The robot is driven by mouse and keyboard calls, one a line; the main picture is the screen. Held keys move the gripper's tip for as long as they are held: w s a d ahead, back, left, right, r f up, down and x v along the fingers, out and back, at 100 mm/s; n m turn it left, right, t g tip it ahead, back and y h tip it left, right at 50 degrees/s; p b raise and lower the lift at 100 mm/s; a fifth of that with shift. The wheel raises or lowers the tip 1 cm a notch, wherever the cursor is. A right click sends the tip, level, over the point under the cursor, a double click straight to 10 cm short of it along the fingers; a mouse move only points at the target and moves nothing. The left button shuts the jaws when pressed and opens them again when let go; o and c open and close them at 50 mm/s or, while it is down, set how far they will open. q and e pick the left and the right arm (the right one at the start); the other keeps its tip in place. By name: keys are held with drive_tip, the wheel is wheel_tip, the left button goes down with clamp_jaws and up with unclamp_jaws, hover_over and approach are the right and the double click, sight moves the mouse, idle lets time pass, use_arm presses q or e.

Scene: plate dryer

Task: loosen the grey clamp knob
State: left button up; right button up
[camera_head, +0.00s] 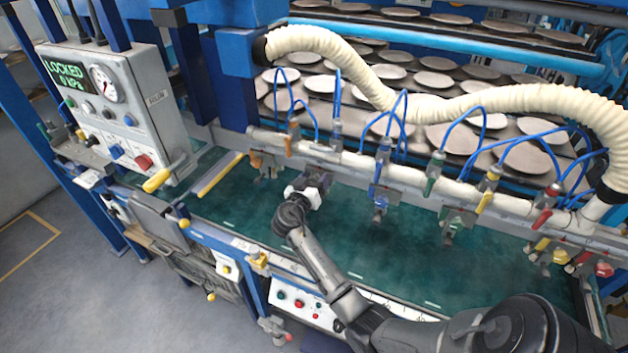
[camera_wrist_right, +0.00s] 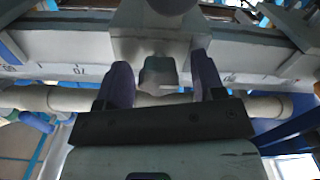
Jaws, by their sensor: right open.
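My right gripper (camera_head: 318,182) reaches over the green bed to the pale rail, in front of the clamp below the grey-handled valve (camera_head: 337,130). In the right wrist view its two dark fingers (camera_wrist_right: 162,82) are open and apart. A small grey stub (camera_wrist_right: 160,72), which looks like the grey clamp knob, lies between the fingers in that view, below a grey block (camera_wrist_right: 150,46). Clear gaps show on both sides of it. In the head view the gripper hides this knob. I cannot tell how deep the fingers reach around it. My left gripper is not in view.
Coloured valves and clamps line the rail, with blue (camera_head: 380,201) and green (camera_head: 437,160) ones to the right. A cream hose (camera_head: 440,105) and blue tubes hang above. A control box (camera_head: 125,105) reads LOCKED, 0 kPa. The green bed (camera_head: 370,250) has free room.

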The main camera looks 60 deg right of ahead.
drive_tip(key=c, duration=0.9)
drive_tip(key=shift+c, duration=0.2)
